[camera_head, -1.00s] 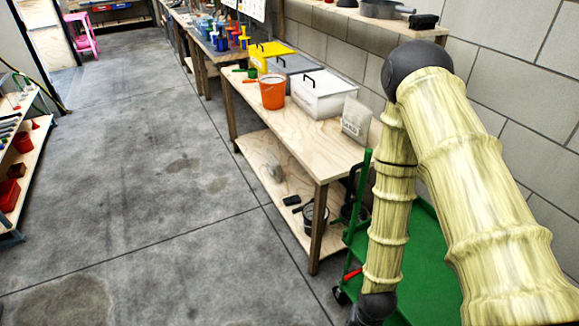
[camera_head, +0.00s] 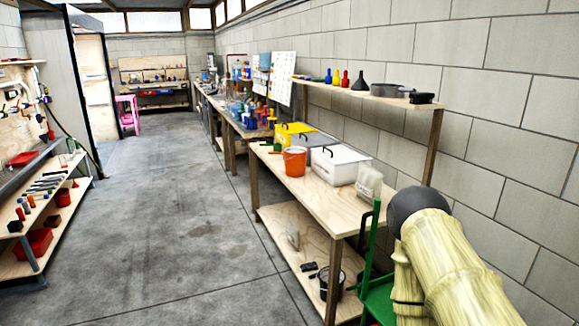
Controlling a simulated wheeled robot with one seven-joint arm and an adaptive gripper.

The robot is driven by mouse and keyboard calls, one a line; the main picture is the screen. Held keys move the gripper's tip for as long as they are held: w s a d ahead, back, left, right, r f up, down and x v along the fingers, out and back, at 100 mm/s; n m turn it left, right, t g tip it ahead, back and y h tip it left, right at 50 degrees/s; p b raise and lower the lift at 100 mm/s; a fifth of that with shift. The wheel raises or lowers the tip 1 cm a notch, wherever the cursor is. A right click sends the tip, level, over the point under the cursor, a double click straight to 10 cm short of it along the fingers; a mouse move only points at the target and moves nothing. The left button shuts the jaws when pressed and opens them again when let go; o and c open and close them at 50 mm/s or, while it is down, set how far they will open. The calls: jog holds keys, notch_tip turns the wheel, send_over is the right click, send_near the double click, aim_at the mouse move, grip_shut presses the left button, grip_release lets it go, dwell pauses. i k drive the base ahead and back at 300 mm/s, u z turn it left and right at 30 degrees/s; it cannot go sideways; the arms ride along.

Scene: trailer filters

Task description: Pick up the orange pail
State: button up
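The orange pail (camera_head: 295,162) stands upright on the wooden workbench (camera_head: 345,208) to the right of the aisle, near the bench's front edge. Its rim and front wall show clearly. My arm, with a pale yellow ribbed cover, is at the lower right, well short of the pail. My gripper is outside the picture, so its state does not show.
A white lidded box (camera_head: 338,165) stands right of the pail, with grey and yellow (camera_head: 290,133) boxes behind. A pale bag (camera_head: 369,182) sits nearer. A green cart (camera_head: 378,298) stands by the bench's near end. The grey floor (camera_head: 180,230) is clear.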

aim_at(295, 156)
jog(key=u, duration=0.6)
jog(key=i, duration=2.15)
jog(key=z, duration=0.75)
